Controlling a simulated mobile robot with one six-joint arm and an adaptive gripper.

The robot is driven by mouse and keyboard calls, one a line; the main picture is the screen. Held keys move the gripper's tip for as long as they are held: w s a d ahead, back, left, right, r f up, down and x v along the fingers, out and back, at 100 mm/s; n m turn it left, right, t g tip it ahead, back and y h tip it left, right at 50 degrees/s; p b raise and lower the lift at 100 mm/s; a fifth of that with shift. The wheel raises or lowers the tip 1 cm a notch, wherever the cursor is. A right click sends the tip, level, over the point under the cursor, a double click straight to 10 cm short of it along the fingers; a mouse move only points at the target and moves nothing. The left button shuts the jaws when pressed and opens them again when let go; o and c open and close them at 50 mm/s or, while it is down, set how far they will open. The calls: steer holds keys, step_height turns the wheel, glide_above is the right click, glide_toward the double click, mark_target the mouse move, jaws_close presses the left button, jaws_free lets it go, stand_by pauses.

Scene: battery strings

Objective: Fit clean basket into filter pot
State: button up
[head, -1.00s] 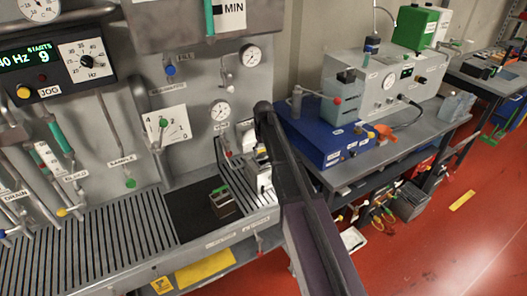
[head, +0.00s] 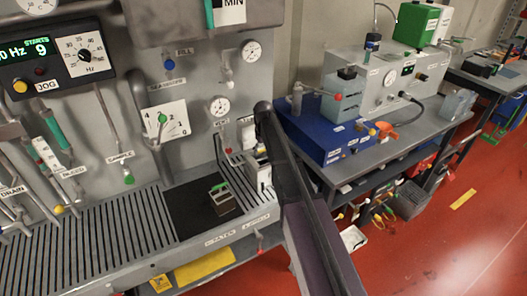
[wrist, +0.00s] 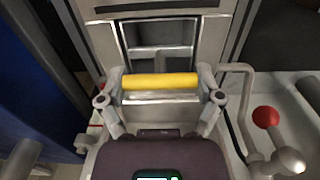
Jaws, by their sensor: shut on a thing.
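My gripper (wrist: 162,82) is shut on a yellow bar handle (wrist: 160,81), with one finger at each end of the bar. Bright metal shows just under the bar, apparently the basket (wrist: 160,97); its lower part is hidden by the gripper body. A grey metal housing with an open recess (wrist: 160,35), possibly the filter pot, lies directly beyond the handle. I cannot tell whether the basket touches it. In the head view my arm hides most of the gripper and handle. A small metal box with a green handle (head: 221,199) stands on the dark mat.
The dark mat (head: 185,205) lies on the slatted bench, left of my arm. A blue unit (head: 315,135) stands on the table to the right. In the wrist view a red knob (wrist: 266,117) and a bent grey pipe (wrist: 241,85) stand close right of the gripper.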

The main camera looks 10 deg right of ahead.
steer(key=shift+f, duration=0.15)
steer(key=o, duration=1.1)
steer(key=shift+r, duration=0.25)
step_height(320, 180, up, 15)
steer(key=p, duration=1.5)
steer(key=shift+r, duration=0.1)
steer(key=s+f+m+b, duration=0.1)
steer(key=s+f+b, duration=0.2)
steer(key=s, duration=0.6)
steer(key=s+f+m+b, duration=0.1)
steer(key=s+f+b, duration=0.3)
steer(key=s, duration=0.6)
steer(key=s+d+f+m+b, duration=0.1)
steer(key=s+f+b, duration=0.2)
steer(key=s, duration=0.7)
steer(key=shift+s+f+m+b, duration=0.1)
steer(key=shift+f+m+b, duration=0.3)
steer(key=shift+f, duration=0.25)
